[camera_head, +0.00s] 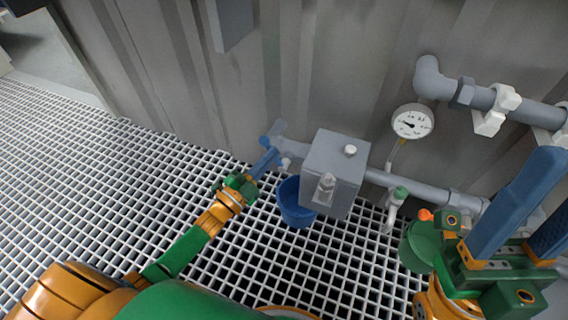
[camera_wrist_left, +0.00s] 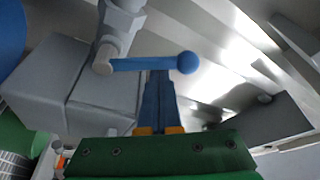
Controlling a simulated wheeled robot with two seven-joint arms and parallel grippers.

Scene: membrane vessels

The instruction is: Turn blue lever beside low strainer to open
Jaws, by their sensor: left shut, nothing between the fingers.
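The blue lever (camera_wrist_left: 150,65) crosses the left wrist view, with a round ball at its right end. Its left end joins a grey pivot on the pipe (camera_wrist_left: 120,25). In the head view its blue ball (camera_head: 264,141) shows at the left end of the low pipe. My left gripper (camera_head: 272,155) is shut and empty. Its blue fingertips (camera_wrist_left: 158,74) are close against the lever's middle; I cannot tell whether they touch. The grey box on the low pipe (camera_head: 335,165), perhaps the strainer, is right of the lever. My right gripper (camera_head: 548,195) is open at the right edge.
A blue bucket (camera_head: 294,202) stands below the box. A pressure gauge (camera_head: 412,121) and a green-handled tap (camera_head: 397,197) are farther right. A green bucket (camera_head: 417,247) is near my right gripper. The corrugated wall (camera_head: 340,60) is behind. The grating (camera_head: 80,180) is clear at left.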

